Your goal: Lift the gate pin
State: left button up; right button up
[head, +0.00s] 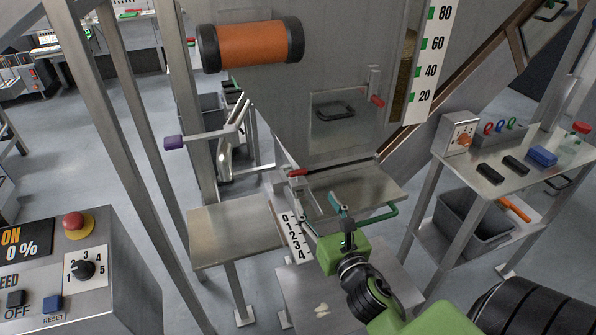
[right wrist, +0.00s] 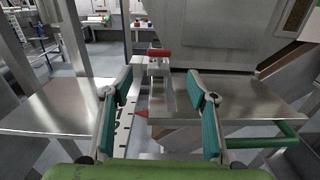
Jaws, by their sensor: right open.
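A small pin with a red handle (head: 298,172), which looks like the gate pin, sits on a metal bracket at the gate below the hopper. In the right wrist view the red handle (right wrist: 159,53) stands ahead, between the fingers' lines and beyond their tips. My right gripper (head: 338,205) is open and empty, a short way in front of the pin and apart from it. Its two teal-padded fingers (right wrist: 159,92) are spread wide in the right wrist view. A scale marked 0 to 4 (head: 295,236) runs beside the gate. My left gripper is not in view.
Metal shelves flank the gate, a left one (head: 236,232) and a right one (head: 362,190). A green bar handle (head: 383,222) lies close right of my gripper. A purple-knobbed lever (head: 175,142) is at left. A control box (head: 85,270) stands front left, a side table (head: 500,172) right.

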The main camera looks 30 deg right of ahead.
aim_at(299, 173)
jog(key=shift+n, duration=0.3)
jog(key=p+x, duration=0.2)
jog(key=x, duration=1.1)
jog(key=shift+w+r, duration=0.15)
jog(key=shift+w, duration=0.3)
